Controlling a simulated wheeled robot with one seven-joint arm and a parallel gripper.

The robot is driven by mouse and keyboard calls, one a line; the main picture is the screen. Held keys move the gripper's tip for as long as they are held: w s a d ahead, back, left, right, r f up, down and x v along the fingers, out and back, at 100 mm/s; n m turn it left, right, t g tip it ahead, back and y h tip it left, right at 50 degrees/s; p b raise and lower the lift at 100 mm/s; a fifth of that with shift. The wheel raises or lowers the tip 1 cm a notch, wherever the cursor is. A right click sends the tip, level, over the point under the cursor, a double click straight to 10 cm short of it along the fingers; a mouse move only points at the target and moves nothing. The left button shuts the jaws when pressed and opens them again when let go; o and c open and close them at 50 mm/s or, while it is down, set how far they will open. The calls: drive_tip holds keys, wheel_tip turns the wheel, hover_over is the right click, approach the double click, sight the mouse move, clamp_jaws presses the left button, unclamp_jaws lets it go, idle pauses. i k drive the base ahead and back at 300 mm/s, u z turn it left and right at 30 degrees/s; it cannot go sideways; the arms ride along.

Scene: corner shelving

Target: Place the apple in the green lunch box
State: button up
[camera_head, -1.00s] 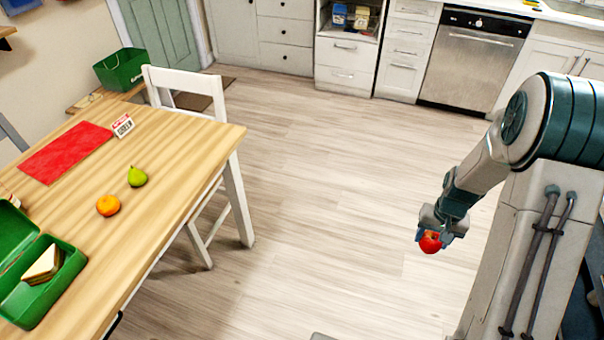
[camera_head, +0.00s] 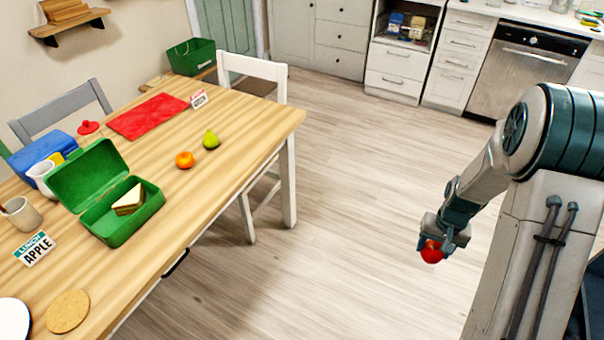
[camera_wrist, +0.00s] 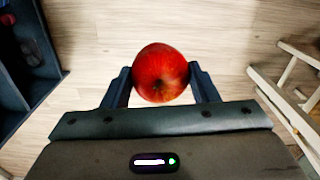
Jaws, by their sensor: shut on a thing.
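The red apple (camera_head: 432,252) is held in my gripper (camera_head: 441,243), above the floor and well to the right of the table. In the wrist view the apple (camera_wrist: 161,73) sits between the two fingers of my gripper (camera_wrist: 161,80), which are shut on it. The green lunch box (camera_head: 146,228) stands open on the table, its lid tilted up at the back left. A sandwich (camera_head: 129,200) lies inside it, and part of its floor is bare.
A white chair (camera_head: 252,68) stands at the table. Open floor (camera_head: 340,200) lies between table and arm.

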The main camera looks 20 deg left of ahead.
sight(111, 229)
drive_tip(key=u, duration=1.4)
